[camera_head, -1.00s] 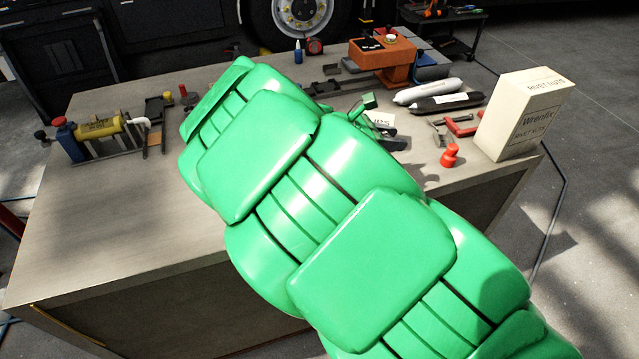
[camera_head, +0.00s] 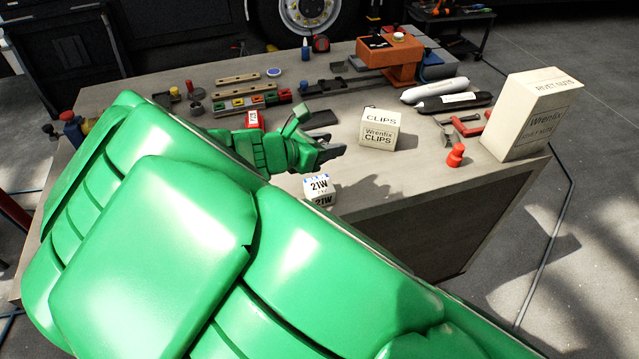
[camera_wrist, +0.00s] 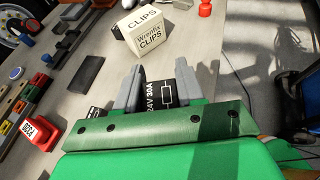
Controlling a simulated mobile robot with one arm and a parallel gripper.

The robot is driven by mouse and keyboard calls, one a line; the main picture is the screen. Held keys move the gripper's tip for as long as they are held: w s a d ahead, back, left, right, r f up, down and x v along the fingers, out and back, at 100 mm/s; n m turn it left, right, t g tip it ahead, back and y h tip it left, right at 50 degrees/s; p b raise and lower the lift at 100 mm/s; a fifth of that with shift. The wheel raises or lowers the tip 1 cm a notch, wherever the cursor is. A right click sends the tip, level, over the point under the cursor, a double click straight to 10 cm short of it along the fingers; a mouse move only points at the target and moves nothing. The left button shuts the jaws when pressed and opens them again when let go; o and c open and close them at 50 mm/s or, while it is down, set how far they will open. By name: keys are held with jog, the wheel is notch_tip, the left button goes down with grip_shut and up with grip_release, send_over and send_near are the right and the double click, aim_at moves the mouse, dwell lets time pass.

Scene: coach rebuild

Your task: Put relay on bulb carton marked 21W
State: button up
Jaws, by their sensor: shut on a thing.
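My gripper (camera_head: 332,152) is shut on the relay (camera_wrist: 160,95), a black block with white "24V 30A" print, held between the two grey fingers in the wrist view. In the head view the relay is hard to make out between the fingers. The bulb carton marked 21W (camera_head: 318,189) is a small white box with a blue edge near the bench's front edge. It stands below and slightly left of my fingertips in the head view, with a visible gap. The carton cannot be seen in the wrist view.
A white CLIPS carton (camera_head: 380,128) stands right of my gripper. A red-and-white box (camera_head: 255,120) stands behind my wrist. A rivet nuts box (camera_head: 532,115), red stopper (camera_head: 456,155) and tubes (camera_head: 434,91) are at right. Bare bench (camera_head: 400,178) lies right of the 21W carton.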

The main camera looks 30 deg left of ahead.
aim_at(326, 181)
jog(key=shift+s+a+f, duration=0.1)
jog(key=shift+f, duration=3.95)
jog(key=shift+f, duration=0.1)
jog(key=o, duration=1)
jog(key=shift+r, duration=0.2)
jog(key=shift+v, duration=2)
